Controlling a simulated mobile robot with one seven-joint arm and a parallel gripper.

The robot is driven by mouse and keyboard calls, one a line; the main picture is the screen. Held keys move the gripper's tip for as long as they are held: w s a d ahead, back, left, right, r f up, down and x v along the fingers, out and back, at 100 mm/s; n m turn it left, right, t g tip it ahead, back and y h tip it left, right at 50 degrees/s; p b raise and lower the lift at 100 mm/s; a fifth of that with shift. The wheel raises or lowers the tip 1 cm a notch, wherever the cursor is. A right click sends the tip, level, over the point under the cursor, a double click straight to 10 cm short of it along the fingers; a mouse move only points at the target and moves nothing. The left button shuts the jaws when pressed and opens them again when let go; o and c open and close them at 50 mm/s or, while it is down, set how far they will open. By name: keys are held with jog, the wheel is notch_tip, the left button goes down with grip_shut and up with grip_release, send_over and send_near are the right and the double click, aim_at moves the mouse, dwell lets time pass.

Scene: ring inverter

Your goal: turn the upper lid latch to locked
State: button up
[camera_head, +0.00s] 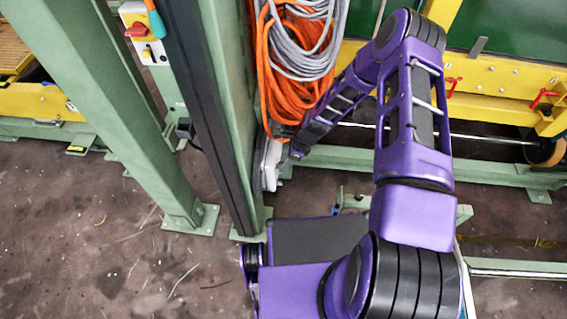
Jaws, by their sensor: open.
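A small light grey box (268,165) is mounted on the side of the green post, below the hanging cables. It is seen nearly edge-on, and I cannot make out a lid latch on it or how one is turned. My purple and black arm reaches back and down to the left toward this box. My gripper (285,163) is at the box's right side, close to its face. It is small and partly hidden, and I cannot tell whether it touches the box. It is open, with nothing seen between its fingers.
Orange cable (281,85) and grey cable (305,45) hang in coils just above my gripper, beside my forearm. The green post (236,120) stands left of it. A yellow and green machine frame (500,80) runs behind my arm. Bare floor (110,260) lies at the lower left.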

jog(key=shift+a+f, duration=0.15)
jog(key=shift+f, duration=0.25)
jog(key=shift+c, duration=0.2)
grip_shut()
